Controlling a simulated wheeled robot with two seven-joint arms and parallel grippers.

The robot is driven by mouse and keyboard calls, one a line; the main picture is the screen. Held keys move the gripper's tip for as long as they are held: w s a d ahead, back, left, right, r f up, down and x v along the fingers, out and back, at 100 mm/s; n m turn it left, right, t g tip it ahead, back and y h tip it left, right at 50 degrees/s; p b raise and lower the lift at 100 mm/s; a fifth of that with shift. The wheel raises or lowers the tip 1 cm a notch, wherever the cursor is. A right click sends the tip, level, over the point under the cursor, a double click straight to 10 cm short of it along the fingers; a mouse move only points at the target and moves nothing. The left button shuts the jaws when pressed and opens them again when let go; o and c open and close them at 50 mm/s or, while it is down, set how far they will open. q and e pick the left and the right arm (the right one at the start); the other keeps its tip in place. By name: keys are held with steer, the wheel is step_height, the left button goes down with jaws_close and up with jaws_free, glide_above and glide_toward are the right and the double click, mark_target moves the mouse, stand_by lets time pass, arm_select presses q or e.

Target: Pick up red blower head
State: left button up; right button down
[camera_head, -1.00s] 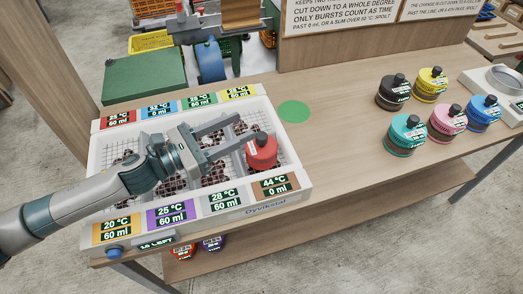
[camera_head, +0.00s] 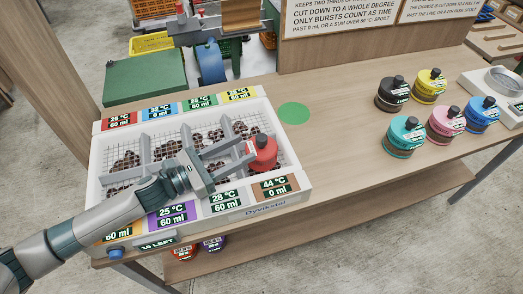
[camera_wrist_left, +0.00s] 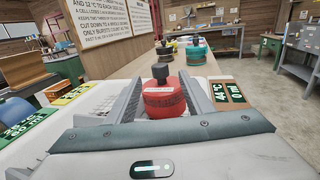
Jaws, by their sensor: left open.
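The red blower head (camera_head: 264,153) stands upright in the right front compartment of the white crate (camera_head: 292,181), by the label reading 44 °C, 0 ml. In the left wrist view the red blower head (camera_wrist_left: 163,97), with its dark top knob, sits between the two grey fingers. My left gripper (camera_head: 234,146) is open, its fingers reaching to either side of the head; whether they touch it I cannot tell. My right gripper is in neither view.
Black (camera_head: 392,93), yellow (camera_head: 430,86), teal (camera_head: 405,137), pink (camera_head: 446,124) and blue (camera_head: 482,114) blower heads stand on the table at right. The table between is clear. A sign board (camera_head: 330,22) stands behind.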

mark_target(258, 145)
arm_select(q)
steer(key=shift+p+x, duration=0.4)
steer(key=shift+x, duration=0.55)
steer(key=shift+w+d+f, duration=0.15)
steer(key=shift+w+d, duration=0.05)
steer(key=shift+d, duration=0.1)
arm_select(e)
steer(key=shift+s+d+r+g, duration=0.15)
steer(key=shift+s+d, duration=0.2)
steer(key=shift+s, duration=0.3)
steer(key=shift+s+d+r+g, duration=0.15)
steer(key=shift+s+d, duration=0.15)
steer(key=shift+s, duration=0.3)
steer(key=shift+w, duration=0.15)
arm_select(q)
steer(key=shift+w+d, duration=0.2)
steer(key=shift+d, duration=0.1)
steer(key=p+x, duration=0.1)
steer(key=x, duration=0.2)
steer(key=shift+p, duration=0.35)
steer(key=shift+w+d, duration=0.3)
steer(key=shift+d, duration=0.25)
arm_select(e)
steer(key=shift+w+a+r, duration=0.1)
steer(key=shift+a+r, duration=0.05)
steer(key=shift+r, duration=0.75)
